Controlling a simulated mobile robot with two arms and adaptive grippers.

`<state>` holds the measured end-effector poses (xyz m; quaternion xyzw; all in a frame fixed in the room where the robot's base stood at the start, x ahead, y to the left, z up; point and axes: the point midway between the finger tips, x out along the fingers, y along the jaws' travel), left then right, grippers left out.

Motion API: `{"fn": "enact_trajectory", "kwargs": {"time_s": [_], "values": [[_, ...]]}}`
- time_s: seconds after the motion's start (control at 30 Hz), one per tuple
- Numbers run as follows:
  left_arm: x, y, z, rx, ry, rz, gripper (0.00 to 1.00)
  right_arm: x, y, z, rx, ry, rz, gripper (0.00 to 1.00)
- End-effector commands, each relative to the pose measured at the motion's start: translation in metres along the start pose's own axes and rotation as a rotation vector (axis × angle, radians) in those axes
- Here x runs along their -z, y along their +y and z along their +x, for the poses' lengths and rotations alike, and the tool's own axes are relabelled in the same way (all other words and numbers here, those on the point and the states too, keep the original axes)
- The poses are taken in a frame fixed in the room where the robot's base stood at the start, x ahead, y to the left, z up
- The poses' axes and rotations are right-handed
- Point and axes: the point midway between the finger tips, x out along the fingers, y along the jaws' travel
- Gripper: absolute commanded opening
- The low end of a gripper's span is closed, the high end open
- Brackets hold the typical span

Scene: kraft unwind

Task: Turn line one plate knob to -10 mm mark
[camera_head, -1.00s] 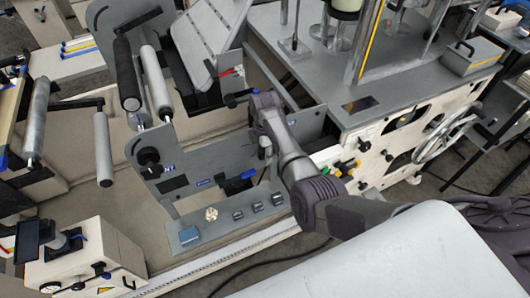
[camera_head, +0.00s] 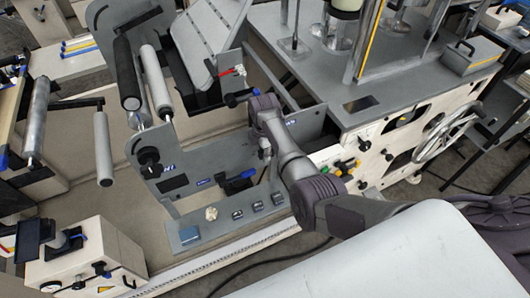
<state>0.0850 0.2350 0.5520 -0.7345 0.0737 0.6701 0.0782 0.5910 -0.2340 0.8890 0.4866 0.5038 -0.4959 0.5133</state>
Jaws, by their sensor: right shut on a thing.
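My right arm comes in from the right, and its wrist reaches over the grey unwind frame (camera_head: 190,160). My left gripper is not in view.
A ledge (camera_head: 188,250) carries a pale round knob (camera_head: 211,214) and several small switches. Rollers (camera_head: 156,82) stand at left. A large handwheel (camera_head: 441,136) is at right.

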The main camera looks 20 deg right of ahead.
Motion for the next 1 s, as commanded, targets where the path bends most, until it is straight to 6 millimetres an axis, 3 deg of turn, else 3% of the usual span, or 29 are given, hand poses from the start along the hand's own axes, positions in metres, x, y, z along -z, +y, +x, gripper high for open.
{"fn": "enact_trajectory", "kwargs": {"time_s": [0.53,0.77,1.0], "values": [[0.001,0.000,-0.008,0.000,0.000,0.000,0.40,-0.001,0.001,0.003,0.000,-0.381,-0.003,0.00],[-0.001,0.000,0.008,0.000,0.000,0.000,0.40,-0.002,0.001,0.008,-0.001,-0.600,-0.003,0.00],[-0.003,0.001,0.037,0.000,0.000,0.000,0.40,-0.003,0.002,0.011,-0.003,-0.827,-0.001,0.00]]}}
